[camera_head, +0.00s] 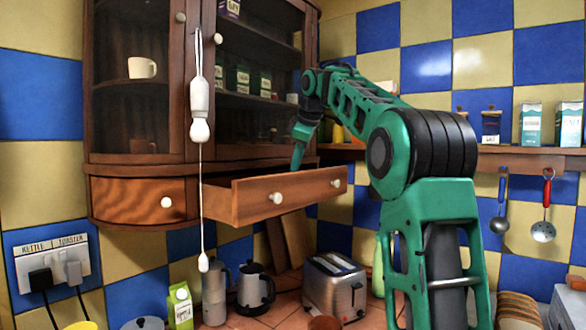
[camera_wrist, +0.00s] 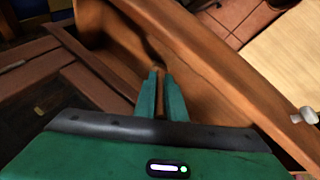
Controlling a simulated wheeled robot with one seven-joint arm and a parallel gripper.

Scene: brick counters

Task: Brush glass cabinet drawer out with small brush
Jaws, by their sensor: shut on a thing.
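The glass-fronted wooden cabinet (camera_head: 194,90) hangs on the wall at the left. Its right drawer (camera_head: 240,203) is pulled out, with two white knobs on its front. My gripper (camera_head: 297,160) points down over the open drawer, behind its front panel. In the wrist view my gripper (camera_wrist: 160,92) has its green fingers close together over the drawer's inside (camera_wrist: 195,90). A narrow brown strip, which I take for the small brush (camera_wrist: 161,98), shows between the fingers. Its bristles cannot be made out. The drawer's floor is hidden in the head view.
A white pull cord (camera_head: 199,95) hangs before the cabinet. A toaster (camera_head: 334,284) and a metal pot (camera_head: 255,288) stand on the counter below the drawer. A shelf (camera_head: 530,158) with canisters and hanging utensils runs along the right wall.

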